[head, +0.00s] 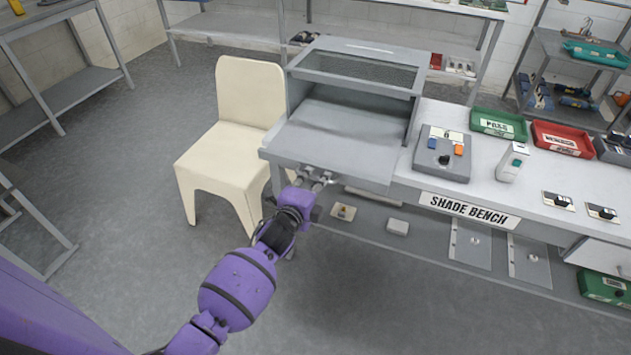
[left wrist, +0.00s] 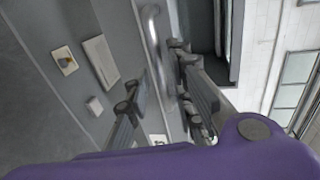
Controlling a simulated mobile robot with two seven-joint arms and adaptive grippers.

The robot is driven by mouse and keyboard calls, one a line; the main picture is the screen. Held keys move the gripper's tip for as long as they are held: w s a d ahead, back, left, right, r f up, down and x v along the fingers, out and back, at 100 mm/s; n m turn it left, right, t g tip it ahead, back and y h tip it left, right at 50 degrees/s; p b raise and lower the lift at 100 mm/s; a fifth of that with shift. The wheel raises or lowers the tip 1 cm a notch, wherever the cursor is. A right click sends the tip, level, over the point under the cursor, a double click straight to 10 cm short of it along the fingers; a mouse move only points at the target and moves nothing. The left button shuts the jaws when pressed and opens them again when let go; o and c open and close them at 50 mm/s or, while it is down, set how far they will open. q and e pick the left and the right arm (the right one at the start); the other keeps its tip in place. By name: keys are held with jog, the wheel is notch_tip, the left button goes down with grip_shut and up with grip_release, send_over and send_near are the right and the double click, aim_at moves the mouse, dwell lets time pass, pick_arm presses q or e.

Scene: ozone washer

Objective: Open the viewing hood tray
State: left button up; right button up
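The viewing hood (head: 357,69) is a grey box with a dark mesh top panel, standing at the left end of the bench. Its grey tray (head: 335,160) lies at the hood's front, level with the bench top. A metal bar handle (left wrist: 152,35) on the tray front shows in the left wrist view. My left gripper (head: 316,181) is at the tray's front edge by this handle. In the left wrist view its fingers (left wrist: 158,82) are apart, with the bar running between them. Contact cannot be told. My right gripper is not in view.
A cream chair (head: 235,125) stands close left of the hood. A control box (head: 442,153), a green bin (head: 498,125) and a red bin (head: 562,139) sit on the bench to the right. The floor in front of the bench is clear.

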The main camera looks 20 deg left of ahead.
pick_arm(q)
jog(key=shift+s, duration=0.1)
jog(key=v, duration=1.2)
dwell(0.4)
jog(key=s+d+f+n+g+p, duration=0.1)
jog(key=s+f+n, duration=0.4)
jog(key=s, duration=0.6)
jog(key=s+d+f+n+g+p, duration=0.1)
jog(key=s+f+n+g, duration=0.2)
jog(key=s, duration=0.8)
jog(key=s+d+f+n+g+p, duration=0.1)
jog(key=s+f+n+g, duration=0.2)
jog(key=s+f+n, duration=0.4)
jog(key=s+n, duration=0.3)
jog(key=s, duration=0.1)
jog(key=shift+s+f, duration=0.2)
jog(key=shift+f, duration=0.05)
